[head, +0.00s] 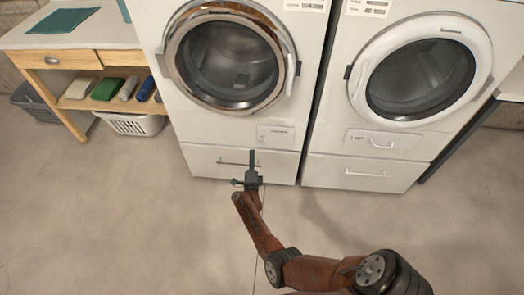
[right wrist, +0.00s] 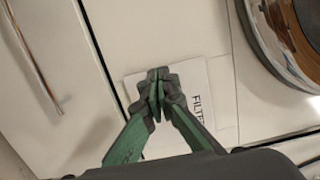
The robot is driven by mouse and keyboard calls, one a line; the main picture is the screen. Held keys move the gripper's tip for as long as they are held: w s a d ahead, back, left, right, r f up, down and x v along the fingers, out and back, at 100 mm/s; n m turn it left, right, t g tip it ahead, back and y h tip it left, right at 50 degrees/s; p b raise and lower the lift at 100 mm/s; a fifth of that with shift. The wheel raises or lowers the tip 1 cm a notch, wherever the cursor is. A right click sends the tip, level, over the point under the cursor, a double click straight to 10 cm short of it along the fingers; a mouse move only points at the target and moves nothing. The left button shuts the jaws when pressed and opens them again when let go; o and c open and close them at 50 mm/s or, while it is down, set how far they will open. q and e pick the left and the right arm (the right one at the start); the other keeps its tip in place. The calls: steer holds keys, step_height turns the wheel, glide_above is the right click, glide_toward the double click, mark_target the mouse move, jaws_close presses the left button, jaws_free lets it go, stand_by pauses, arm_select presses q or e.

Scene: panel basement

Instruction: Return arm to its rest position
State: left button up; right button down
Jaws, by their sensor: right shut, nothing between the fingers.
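My right arm comes in from the lower right of the head view. Its gripper (head: 251,160) is in front of the lower part of the left washing machine (head: 215,125). In the right wrist view the two fingers (right wrist: 156,90) meet at their tips with nothing between them. Behind the fingers is a white label reading "FILTE" (right wrist: 190,78), its end hidden. I cannot tell whether the fingertips touch the machine. My left gripper is not in view.
A second washing machine (head: 372,140) stands at the right. A wooden table (head: 115,60) with a drawer and shelf stands at the left. Below it are a white basket (head: 133,125) and a grey bin (head: 38,108). The concrete floor (head: 110,220) in front is clear.

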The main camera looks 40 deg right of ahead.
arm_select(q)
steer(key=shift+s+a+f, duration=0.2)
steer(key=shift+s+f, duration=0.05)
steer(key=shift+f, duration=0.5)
arm_select(e)
steer(key=a, duration=0.7)
steer(key=shift+w, duration=0.35)
steer(key=shift+f, duration=0.15)
